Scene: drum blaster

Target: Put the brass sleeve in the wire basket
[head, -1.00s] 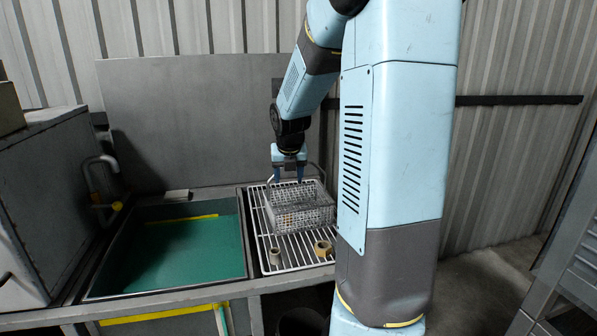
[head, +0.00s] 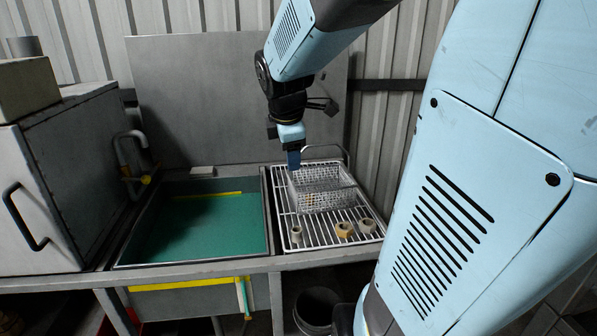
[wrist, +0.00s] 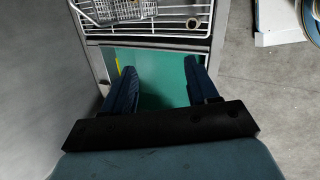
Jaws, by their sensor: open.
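A yellowish, brass-coloured, collar-like part (head: 345,230) stands on the white rack, in front of the basket; its colour best fits the brass sleeve. A greyish-tan upright tube (head: 296,234) stands to its left, and a pale short ring-like part (head: 367,226) to its right. The wire basket (head: 322,200) sits on the rack behind them; it also shows in the wrist view (wrist: 118,12). My gripper (head: 294,160) hangs above the basket's far left side, seen edge-on. In the wrist view its fingers (wrist: 159,84) are apart with nothing between them.
The white wire rack (head: 283,215) lies right of a sunken tank (head: 205,228) with a green bottom. A grey cabinet (head: 62,180) stands at the left and a grey panel (head: 200,100) behind. A dark bucket (head: 316,308) is below the front edge.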

